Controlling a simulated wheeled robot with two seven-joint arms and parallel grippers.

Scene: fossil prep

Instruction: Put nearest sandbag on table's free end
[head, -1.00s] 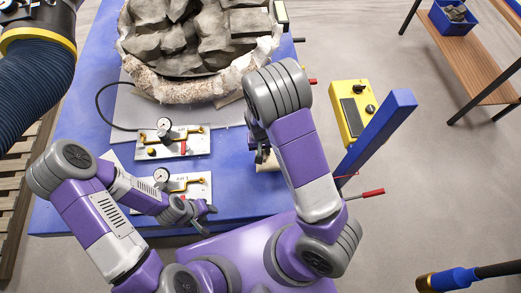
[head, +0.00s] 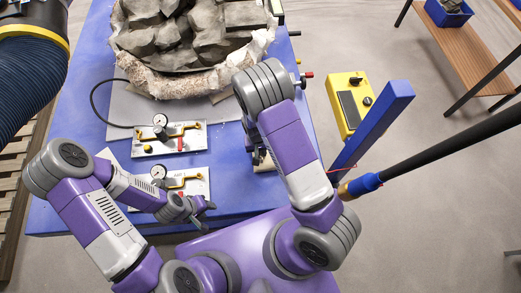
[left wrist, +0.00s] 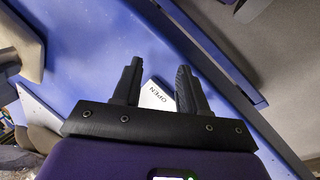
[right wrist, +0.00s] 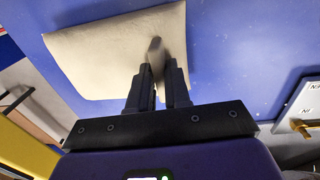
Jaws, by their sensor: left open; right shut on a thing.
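A cream sandbag (right wrist: 95,52) fills the upper part of the right wrist view, over the blue table surface. My right gripper (right wrist: 157,72) is shut on a raised tab or fold of it. In the head view only a small part of the sandbag (head: 265,162) shows beneath my right arm, and that gripper is mostly hidden. I cannot tell whether the bag touches the table. The blue table (head: 75,215) has bare surface at its near end. My left gripper (head: 205,212) is open and empty above the near edge; its spread fingers show in the left wrist view (left wrist: 158,85).
Two gauge panels (head: 170,139) (head: 182,183) sit on the table's left side. A plaster-jacketed fossil block (head: 190,68) fills the far part. A yellow box (head: 349,103), a blue post (head: 375,120) and a black pole (head: 450,145) stand close on the right.

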